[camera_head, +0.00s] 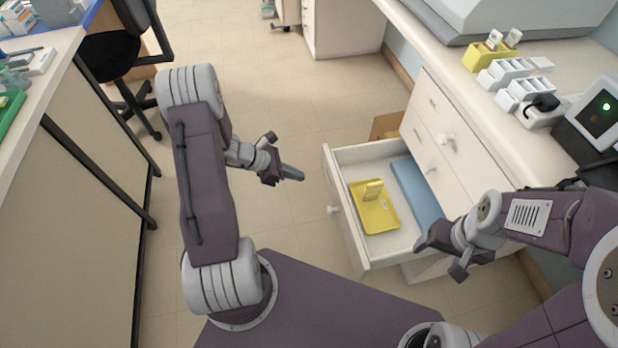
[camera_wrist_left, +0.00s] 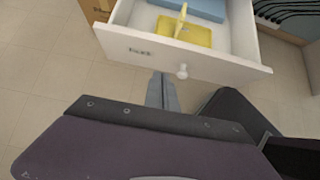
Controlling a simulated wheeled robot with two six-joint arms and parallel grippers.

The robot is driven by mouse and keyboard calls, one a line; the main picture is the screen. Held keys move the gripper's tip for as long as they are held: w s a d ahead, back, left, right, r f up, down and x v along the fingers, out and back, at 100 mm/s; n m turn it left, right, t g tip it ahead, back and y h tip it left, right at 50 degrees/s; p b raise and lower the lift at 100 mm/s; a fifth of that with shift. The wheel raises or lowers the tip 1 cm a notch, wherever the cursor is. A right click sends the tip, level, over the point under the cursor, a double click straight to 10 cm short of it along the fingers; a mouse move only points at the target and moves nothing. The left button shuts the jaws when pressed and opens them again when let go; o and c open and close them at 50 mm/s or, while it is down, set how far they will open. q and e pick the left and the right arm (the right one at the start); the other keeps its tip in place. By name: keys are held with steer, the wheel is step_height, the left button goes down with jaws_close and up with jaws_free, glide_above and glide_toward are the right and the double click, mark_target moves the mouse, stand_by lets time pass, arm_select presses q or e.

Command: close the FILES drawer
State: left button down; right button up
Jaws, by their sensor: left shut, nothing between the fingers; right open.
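The open drawer (camera_head: 346,217) is pulled out of the white cabinet on the right in the head view. It holds a yellow tray (camera_head: 378,222) with a small yellow piece standing in it, and a blue folder-like item (camera_head: 416,190). Its front, with a label too small to read surely and a round white knob (camera_wrist_left: 183,72), shows in the left wrist view. My left gripper (camera_head: 300,175) is shut and empty, apart from the drawer, to the left of its front. My right gripper (camera_head: 438,258) is open, over or beside the drawer's near right corner; I cannot tell if it touches.
Closed drawers with a knob (camera_head: 447,139) are above the open one. A counter (camera_head: 458,75) carries white racks (camera_head: 515,75), a yellow rack (camera_head: 488,56) and a dark device (camera_head: 597,112). A cardboard box (camera_head: 387,126) stands behind the drawer. The floor left of the drawer is clear.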

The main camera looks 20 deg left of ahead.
mark_target(334, 182)
arm_select(q)
steer(key=b+x, duration=0.1)
steer(key=x, duration=0.2)
steer(key=d+r+b+x, duration=0.1)
steer(key=x, duration=0.3)
steer(key=w+b+x, duration=0.1)
steer(key=x, duration=0.2)
steer(key=shift+d+r, duration=0.15)
steer(key=shift+d, duration=0.2)
steer(key=shift+w+d, duration=0.25)
steer(key=shift+d, duration=0.05)
steer(key=shift+d, duration=0.15)
